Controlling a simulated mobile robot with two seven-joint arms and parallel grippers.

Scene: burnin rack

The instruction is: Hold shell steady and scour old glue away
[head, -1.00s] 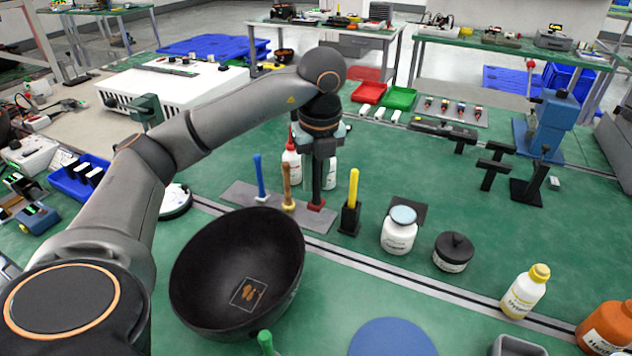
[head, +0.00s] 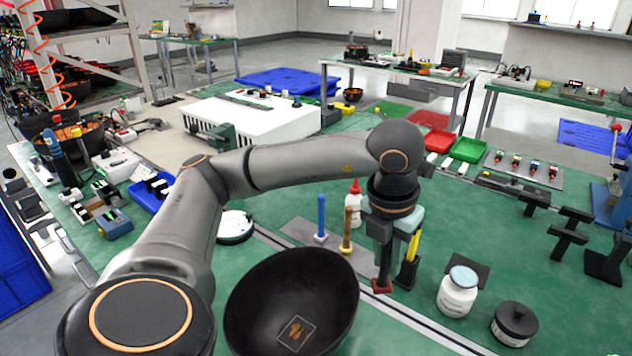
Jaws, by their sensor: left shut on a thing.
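The shell, a wide black bowl (head: 272,300), sits tilted at the bottom centre, its inside facing me. An orange-brown glue patch (head: 296,331) inside it has a thin square outline around it. My left gripper (head: 382,270) points down behind and right of the shell, apart from it. It is shut on a tool with a red end (head: 381,287); the fingers hide most of that tool. A blue-handled tool (head: 321,217) and an orange-brown one (head: 346,232) stand left of the gripper on a grey plate (head: 298,230). My right gripper is out of view.
A yellow-handled tool in a black holder (head: 406,275) stands close behind my gripper. A red-capped bottle (head: 353,206) is behind the plate. A white jar (head: 457,296) and a black lidded jar (head: 514,325) stand to the right. Green bench shows between them.

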